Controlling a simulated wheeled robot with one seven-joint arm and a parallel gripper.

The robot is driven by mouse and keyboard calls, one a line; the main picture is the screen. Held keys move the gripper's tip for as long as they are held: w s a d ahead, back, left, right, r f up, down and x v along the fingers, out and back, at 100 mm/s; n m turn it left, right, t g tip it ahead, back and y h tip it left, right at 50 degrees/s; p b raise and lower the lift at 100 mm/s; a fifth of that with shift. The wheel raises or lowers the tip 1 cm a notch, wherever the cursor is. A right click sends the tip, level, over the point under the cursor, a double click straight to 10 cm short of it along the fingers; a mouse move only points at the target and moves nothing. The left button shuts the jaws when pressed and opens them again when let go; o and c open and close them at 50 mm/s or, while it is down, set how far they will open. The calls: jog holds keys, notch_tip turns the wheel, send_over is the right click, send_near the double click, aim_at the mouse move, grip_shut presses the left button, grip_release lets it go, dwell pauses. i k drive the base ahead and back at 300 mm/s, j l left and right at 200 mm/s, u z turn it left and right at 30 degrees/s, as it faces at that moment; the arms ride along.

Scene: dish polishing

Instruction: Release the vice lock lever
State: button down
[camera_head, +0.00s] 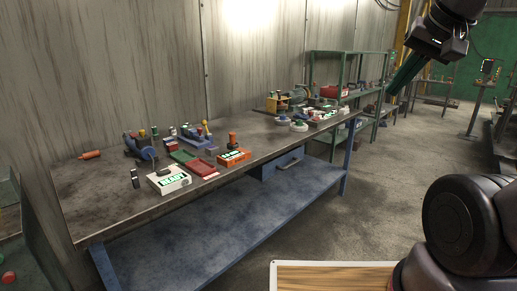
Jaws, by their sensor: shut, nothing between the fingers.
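A small blue machine (140,146) stands near the back left of the workbench; it may be the vice, but it is too small to tell. I cannot make out a lock lever on it. A small dark upright piece (135,178) stands near the bench's front left, beside a white box with a lit green READY display (170,180). My gripper (428,58) is raised at the upper right, shut and empty. It is well apart from everything on the bench.
The long workbench (95,205) runs along a metal wall, with an orange display box (234,158), red and green trays and small tools on it. A green shelf rack (345,57) stands beyond. Concrete floor (400,160) is open to the right of the bench.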

aim_at(204, 122)
jog(key=i, duration=1)
jog(key=i+u, duration=0.45)
jog(key=i+l+u, duration=0.15)
jog(key=u, duration=0.3)
jog(key=i+u, duration=0.4)
jog(key=i+l+u, duration=0.1)
jog(key=u, duration=0.25)
jog(key=i, duration=0.05)
